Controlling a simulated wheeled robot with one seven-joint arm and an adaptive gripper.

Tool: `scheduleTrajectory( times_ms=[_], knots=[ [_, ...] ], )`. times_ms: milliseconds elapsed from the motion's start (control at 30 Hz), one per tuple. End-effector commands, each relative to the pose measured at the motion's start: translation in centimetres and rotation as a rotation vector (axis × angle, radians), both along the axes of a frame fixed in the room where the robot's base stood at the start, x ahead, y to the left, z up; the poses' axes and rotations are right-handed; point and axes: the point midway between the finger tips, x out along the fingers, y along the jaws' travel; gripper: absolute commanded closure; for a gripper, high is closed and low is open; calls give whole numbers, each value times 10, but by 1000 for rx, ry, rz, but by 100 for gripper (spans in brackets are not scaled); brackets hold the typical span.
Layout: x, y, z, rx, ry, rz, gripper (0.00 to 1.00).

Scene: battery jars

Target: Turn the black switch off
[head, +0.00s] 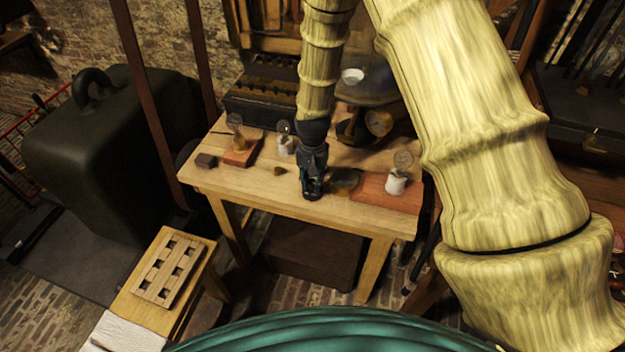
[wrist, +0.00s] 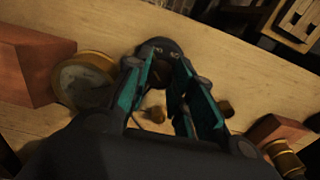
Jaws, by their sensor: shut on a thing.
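The black switch (wrist: 158,46) is a dark round base with small metal screws, seen past my fingertips in the wrist view. In the head view it is mostly hidden behind my gripper (head: 311,190), at the front middle of the wooden table (head: 258,191). My gripper (wrist: 165,66) points down at the switch, its teal fingers closed in on the switch's middle. The part between the fingertips is dark, and I cannot tell the lever's position.
A brass-rimmed round piece (wrist: 85,78) lies close beside the switch. A white jar (head: 396,183) stands on a reddish board (head: 372,197) to the right. Another white jar (head: 284,146), a reddish block (head: 241,158) and a small brown piece (head: 279,171) are to the left.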

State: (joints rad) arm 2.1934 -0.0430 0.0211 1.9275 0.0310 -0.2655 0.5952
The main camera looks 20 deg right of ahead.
Motion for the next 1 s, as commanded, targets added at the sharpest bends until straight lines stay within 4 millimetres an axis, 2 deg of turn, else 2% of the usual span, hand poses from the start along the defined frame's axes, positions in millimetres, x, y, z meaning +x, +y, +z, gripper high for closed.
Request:
scheduleTrajectory(
  times_ms=[133,167,267,300,667,833,1000],
  knots=[
    [1,0,1,0,-2,0,100],
    [1,0,1,0,-2,0,74],
    [1,0,0,0,-2,-1,56],
    [1,0,0,-1,-1,-1,53],
    [1,0,3,-1,-1,-1,53],
    [1,0,18,0,-1,-1,53],
    [2,0,45,0,-4,-1,53]
  ],
)
